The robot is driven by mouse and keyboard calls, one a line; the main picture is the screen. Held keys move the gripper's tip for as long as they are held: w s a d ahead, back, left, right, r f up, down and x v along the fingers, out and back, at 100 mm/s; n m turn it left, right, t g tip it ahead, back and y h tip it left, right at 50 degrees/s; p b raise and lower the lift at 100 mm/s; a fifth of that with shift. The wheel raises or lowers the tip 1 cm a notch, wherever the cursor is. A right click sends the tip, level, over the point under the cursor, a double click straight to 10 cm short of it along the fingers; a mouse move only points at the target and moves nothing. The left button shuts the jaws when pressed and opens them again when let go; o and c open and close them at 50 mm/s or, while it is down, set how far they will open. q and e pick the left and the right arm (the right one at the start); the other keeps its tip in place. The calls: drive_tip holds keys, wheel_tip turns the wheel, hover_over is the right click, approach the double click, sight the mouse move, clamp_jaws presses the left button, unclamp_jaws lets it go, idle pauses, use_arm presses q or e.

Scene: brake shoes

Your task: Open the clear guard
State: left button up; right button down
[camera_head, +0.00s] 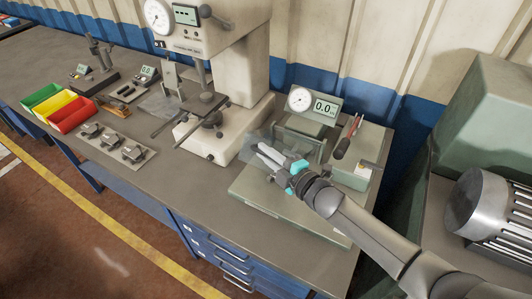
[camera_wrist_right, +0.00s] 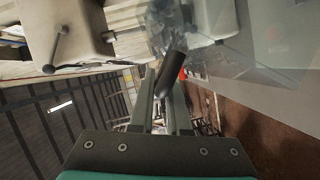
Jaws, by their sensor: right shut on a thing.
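My right gripper (camera_head: 266,153) reaches in from the lower right to the front of the green machine with the dial and 0.0 display. The clear guard (camera_head: 254,140) is a see-through panel beside the fingertips, hard to make out in the head view. In the right wrist view the guard (camera_wrist_right: 250,50) spreads as a pale sheet at the upper right. A dark rod-like handle (camera_wrist_right: 171,73) shows between the fingers of my gripper (camera_wrist_right: 163,92), which is shut on it. In the head view the handle is hidden by the gripper. My left gripper is not in view.
The green machine's base plate (camera_head: 247,185) lies under my gripper. A white press (camera_head: 240,75) stands to the left. Red, yellow and green bins (camera_head: 72,114) are farther left.

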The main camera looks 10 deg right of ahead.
drive_tip(key=c, duration=0.9)
unclamp_jaws()
drive_tip(key=v, duration=1.5)
drive_tip(key=shift+d, duration=0.1)
drive_tip(key=shift+s+f, duration=0.1)
drive_tip(key=shift+s, duration=0.05)
